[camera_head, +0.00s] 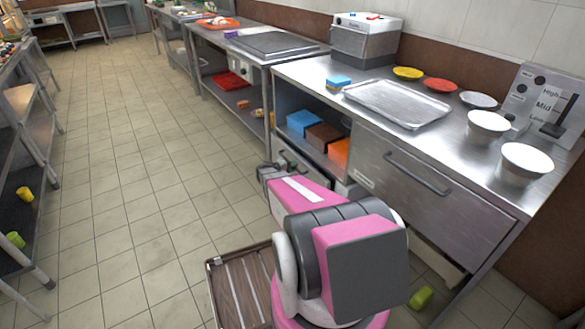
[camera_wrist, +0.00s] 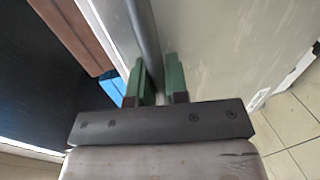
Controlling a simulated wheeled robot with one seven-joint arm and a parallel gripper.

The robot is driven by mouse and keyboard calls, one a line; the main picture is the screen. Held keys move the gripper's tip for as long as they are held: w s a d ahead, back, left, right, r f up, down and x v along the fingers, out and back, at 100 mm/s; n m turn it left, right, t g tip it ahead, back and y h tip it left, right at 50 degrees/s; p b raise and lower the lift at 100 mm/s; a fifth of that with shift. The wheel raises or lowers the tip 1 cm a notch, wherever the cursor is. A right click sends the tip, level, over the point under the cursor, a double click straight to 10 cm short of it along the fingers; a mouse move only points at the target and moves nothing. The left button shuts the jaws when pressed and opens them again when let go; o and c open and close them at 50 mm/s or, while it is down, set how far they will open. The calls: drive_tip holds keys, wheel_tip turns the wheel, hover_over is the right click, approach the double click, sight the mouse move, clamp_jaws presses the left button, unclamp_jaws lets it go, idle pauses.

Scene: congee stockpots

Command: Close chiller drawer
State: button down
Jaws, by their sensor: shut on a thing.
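The chiller drawer appears to be the steel-fronted lower drawer (camera_head: 299,168) below the open shelf in the head view, partly hidden by my arm. Its front (camera_wrist: 225,45) fills the right of the wrist view. A grey bar handle (camera_wrist: 144,35) runs along that front and goes between my green fingertips. My gripper (camera_wrist: 158,84) is shut on this handle. In the head view my gripper (camera_head: 268,170) is at the drawer's left end. How far the drawer stands out from the counter is hard to tell.
A wider drawer (camera_head: 430,195) with a bar handle is to the right. The shelf holds a blue box (camera_head: 302,122), a brown box (camera_head: 322,136) and an orange box (camera_head: 339,151). The aisle to the left is clear.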

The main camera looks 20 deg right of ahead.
sight(300, 163)
drive_tip(key=shift+r+x, duration=0.2)
drive_tip(key=shift+x, duration=0.75)
drive_tip(key=shift+r+x, duration=0.2)
drive_tip(key=shift+x, duration=0.75)
drive_tip(key=shift+w, duration=0.1)
drive_tip(key=c, duration=1.1)
unclamp_jaws()
drive_tip(key=shift+d, duration=0.15)
drive_tip(key=v, duration=1)
drive_tip(key=shift+a, duration=0.35)
